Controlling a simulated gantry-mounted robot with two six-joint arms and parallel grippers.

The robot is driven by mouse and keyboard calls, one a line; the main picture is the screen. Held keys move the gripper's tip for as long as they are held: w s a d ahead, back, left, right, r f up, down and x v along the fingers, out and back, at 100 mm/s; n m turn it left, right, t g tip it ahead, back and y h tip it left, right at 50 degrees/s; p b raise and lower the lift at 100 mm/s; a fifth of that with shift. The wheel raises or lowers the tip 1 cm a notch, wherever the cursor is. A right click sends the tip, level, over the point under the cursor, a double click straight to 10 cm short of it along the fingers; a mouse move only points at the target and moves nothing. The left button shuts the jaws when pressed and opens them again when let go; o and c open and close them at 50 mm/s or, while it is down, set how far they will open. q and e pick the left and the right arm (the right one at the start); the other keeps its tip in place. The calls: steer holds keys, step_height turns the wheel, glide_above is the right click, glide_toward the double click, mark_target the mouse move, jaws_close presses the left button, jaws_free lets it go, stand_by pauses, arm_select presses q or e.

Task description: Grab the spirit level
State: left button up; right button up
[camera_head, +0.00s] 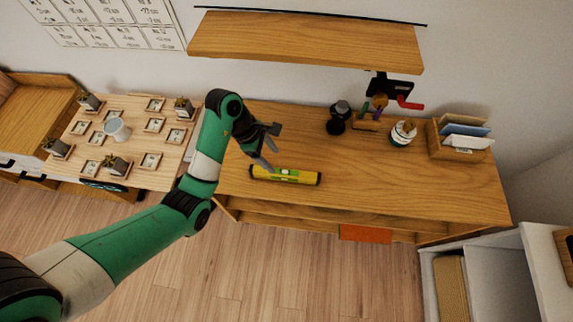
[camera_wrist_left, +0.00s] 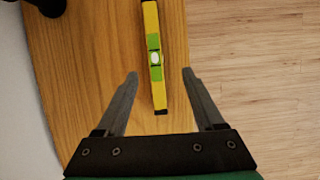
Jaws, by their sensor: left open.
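The yellow spirit level (camera_head: 300,177) with green patches and a pale vial lies flat on the wooden desk near its front edge. In the left wrist view the spirit level (camera_wrist_left: 151,30) runs from the top edge down to between the fingers. My left gripper (camera_head: 271,147) is open and empty. It is above the left end of the level in the head view. In the left wrist view the two fingers of my left gripper (camera_wrist_left: 160,75) stand one on each side of the level, apart from it. My right gripper is not in view.
The wooden desk (camera_head: 380,186) is bare around the level. Behind stand a dark object (camera_head: 336,124), a white and green pot (camera_head: 402,134) and a letter holder (camera_head: 458,154). A shelf (camera_head: 305,42) hangs above. A table (camera_head: 128,170) with potted plants is at left.

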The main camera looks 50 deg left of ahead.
mark_target(285, 172)
arm_select(q)
steer(key=b+x, duration=0.4)
steer(key=a+b+x, duration=0.1)
steer(key=b+x, duration=0.1)
steer(key=x, duration=0.1)
steer(key=shift+s+f+b, duration=0.25)
steer(key=shift+s+b, duration=0.1)
steer(key=shift+b, duration=0.05)
steer(key=shift+w+f, duration=0.15)
steer(key=shift+f, duration=0.1)
steer(key=shift+d, duration=0.1)
steer(key=b+x, duration=0.1)
steer(key=x, duration=0.1)
steer(key=b+x, duration=0.2)
steer(key=x, duration=0.1)
steer(key=shift+w, duration=0.4)
steer(key=shift+r, duration=0.1)
steer(key=shift+c, duration=0.4)
jaws_close()
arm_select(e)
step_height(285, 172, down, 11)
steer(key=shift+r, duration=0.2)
